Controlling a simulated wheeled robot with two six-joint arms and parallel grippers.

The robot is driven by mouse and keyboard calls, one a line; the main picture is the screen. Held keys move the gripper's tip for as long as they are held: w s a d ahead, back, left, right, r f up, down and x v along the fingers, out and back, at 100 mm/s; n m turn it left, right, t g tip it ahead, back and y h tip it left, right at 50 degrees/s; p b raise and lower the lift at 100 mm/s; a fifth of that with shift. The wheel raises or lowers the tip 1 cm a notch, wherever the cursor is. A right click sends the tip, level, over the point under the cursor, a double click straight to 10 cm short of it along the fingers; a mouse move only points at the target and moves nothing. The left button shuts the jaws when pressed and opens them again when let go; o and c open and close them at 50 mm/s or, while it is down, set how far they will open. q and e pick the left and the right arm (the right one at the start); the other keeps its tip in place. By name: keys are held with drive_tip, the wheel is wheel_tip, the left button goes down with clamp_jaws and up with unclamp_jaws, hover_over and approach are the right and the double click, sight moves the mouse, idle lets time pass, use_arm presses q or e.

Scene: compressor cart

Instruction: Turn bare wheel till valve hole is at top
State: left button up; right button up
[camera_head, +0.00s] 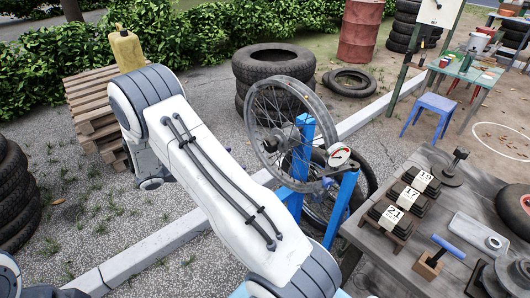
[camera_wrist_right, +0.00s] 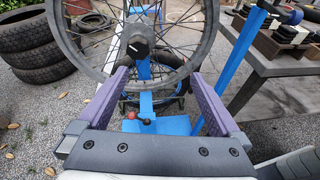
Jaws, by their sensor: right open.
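The bare wheel (camera_head: 252,128) stands upright on a blue stand (camera_head: 300,165). Its grey rim, thin spokes and hub show, but I cannot make out the valve hole. In the right wrist view, the wheel rim (camera_wrist_right: 207,45) and dark hub (camera_wrist_right: 137,42) are ahead of my right gripper (camera_wrist_right: 159,78). That gripper is open, its two purple fingers apart near the lower rim on either side. I cannot tell whether they touch it. In the head view its fingers are hidden, and my white arm crosses the middle. My left gripper is not in view.
A round red-and-white gauge (camera_head: 340,154) is beside the wheel. A wooden bench (camera_head: 385,262) at right holds numbered blocks (camera_head: 411,193) and tools. Stacked tires (camera_head: 272,66) stand behind the wheel, and a pallet stack (camera_head: 92,110) is at left. Open gravel lies left of the stand.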

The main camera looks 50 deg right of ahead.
sight(268, 147)
drive_tip(key=d+f+n+h, duration=0.1)
drive_tip(key=d+f, duration=0.1)
drive_tip(key=d, duration=0.4)
drive_tip(key=w+d+f+n+h, duration=0.1)
drive_tip(key=d+f, duration=0.1)
drive_tip(key=d, duration=0.4)
drive_tip(key=d+f+n+t+h, duration=0.1)
drive_tip(key=d+f, duration=0.2)
drive_tip(key=d, duration=0.4)
drive_tip(key=shift+w+f+n+h, duration=0.1)
drive_tip(key=shift+w+n+h, duration=0.15)
drive_tip(key=shift+n+h, duration=0.05)
clamp_jaws()
